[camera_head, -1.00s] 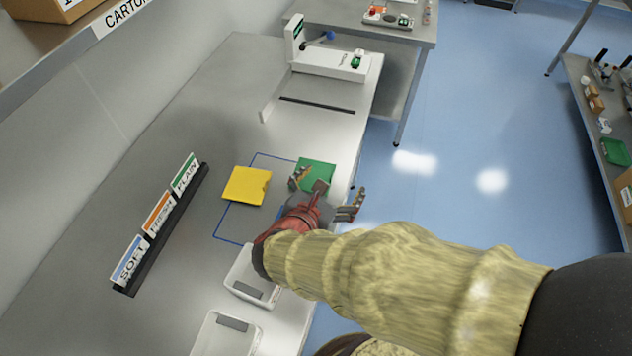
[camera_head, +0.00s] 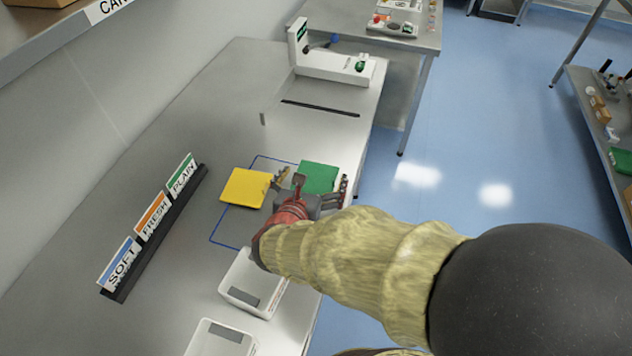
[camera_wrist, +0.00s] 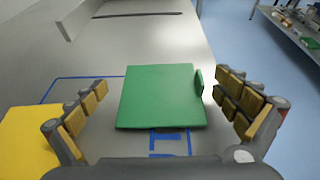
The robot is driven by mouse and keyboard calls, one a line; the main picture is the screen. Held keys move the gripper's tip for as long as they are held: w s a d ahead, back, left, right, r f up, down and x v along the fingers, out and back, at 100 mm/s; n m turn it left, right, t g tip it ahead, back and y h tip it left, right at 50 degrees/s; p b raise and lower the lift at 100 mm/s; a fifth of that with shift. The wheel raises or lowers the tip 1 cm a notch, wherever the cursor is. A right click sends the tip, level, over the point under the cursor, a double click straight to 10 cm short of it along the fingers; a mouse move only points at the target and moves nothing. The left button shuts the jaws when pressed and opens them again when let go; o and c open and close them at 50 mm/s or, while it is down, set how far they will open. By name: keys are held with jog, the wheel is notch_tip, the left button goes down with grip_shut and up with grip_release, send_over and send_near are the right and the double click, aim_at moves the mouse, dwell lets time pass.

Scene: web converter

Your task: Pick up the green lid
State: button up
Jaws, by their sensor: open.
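The green lid (camera_head: 318,177) lies flat on the metal table, partly over a blue outline. In the wrist view the lid (camera_wrist: 160,96) lies between the spread fingers, with a small upright tab at its right edge. My gripper (camera_head: 311,184) is open, just short of the lid's near edge. In the wrist view the fingers of my gripper (camera_wrist: 168,104) stand apart on the left and right of the lid, with gaps on both sides. The gripper hides part of the lid's near side in the head view.
A yellow square piece (camera_head: 245,188) lies just left of the gripper. White bins (camera_head: 252,284) stand at the near table edge. A sign rack (camera_head: 155,232) is at the left. A white sealer-like machine (camera_head: 330,68) stands at the far end.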

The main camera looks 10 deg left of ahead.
jog(key=c, duration=0.3)
jog(key=c, duration=2.3)
grip_shut()
